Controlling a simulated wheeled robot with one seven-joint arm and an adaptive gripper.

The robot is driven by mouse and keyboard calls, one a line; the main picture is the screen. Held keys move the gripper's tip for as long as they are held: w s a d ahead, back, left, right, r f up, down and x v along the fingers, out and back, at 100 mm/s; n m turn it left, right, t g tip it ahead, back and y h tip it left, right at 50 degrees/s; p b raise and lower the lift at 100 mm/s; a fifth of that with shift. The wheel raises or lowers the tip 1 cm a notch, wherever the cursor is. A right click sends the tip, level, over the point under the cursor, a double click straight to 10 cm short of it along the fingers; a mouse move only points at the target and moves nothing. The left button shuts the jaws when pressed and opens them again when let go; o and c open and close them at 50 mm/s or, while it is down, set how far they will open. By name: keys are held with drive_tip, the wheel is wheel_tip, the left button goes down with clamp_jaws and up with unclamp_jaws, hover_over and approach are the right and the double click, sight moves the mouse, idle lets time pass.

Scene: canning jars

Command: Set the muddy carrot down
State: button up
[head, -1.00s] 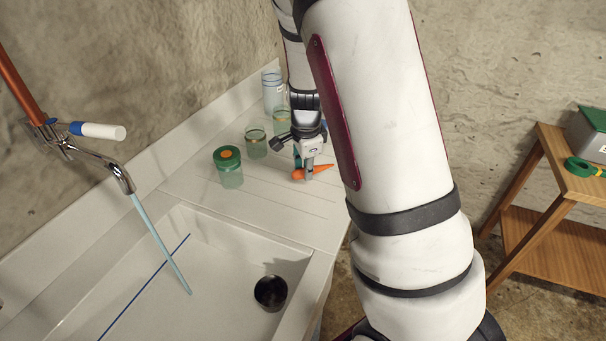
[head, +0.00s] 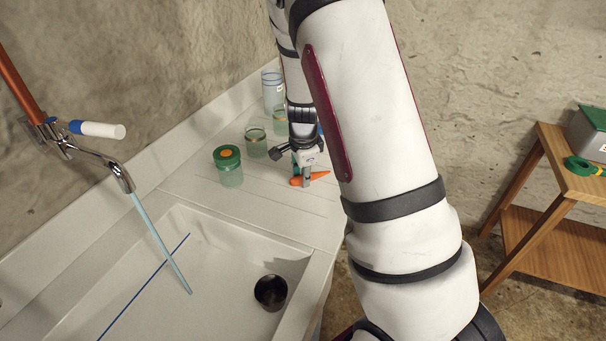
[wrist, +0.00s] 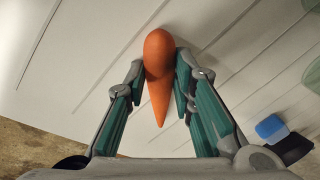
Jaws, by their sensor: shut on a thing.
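The carrot (wrist: 158,70) is orange, and no mud shows on the side I see in the wrist view. My gripper (wrist: 160,88) is shut on it, one green-padded finger on each side, with the thick end sticking out past the fingertips. In the head view the carrot (head: 318,176) lies sideways between the fingertips of my gripper (head: 305,182), low over the white drainboard (head: 270,203). I cannot tell whether it touches the board.
A green-lidded jar (head: 229,167) and an open jar (head: 256,143) stand left of my gripper, with more jars behind. The sink (head: 215,275) with running water is in front. A blue-and-black object (wrist: 278,135) lies at the right in the wrist view.

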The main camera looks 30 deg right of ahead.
drive_tip(key=o, duration=0.6)
drive_tip(key=shift+f, duration=0.3)
drive_tip(key=shift+r, duration=0.1)
drive_tip(key=shift+r, duration=0.25)
drive_tip(key=p+v, duration=0.1)
drive_tip(key=v, duration=1)
drive_tip(key=s+a+r+n+t+y, duration=0.1)
drive_tip(key=s+a+r+n+y, duration=0.1)
drive_tip(key=s+a+r+n, duration=1)
drive_tip(key=shift+s+a+r+n+t+h, duration=0.25)
drive_tip(key=shift+s+a+r+n, duration=0.4)
drive_tip(key=shift+s+n, duration=1.15)
drive_tip(key=shift+s+a+r+n+t+h, duration=0.1)
drive_tip(key=shift+s+a+r+n+t, duration=0.55)
drive_tip(key=shift+s, duration=1.95)
drive_tip(key=shift+s+a+r+n+h, duration=0.2)
drive_tip(key=shift+s+r+n, duration=0.75)
drive_tip(key=shift+s+n, duration=1.05)
drive_tip(key=shift+s+m, duration=0.2)
drive_tip(key=shift+m, duration=0.05)
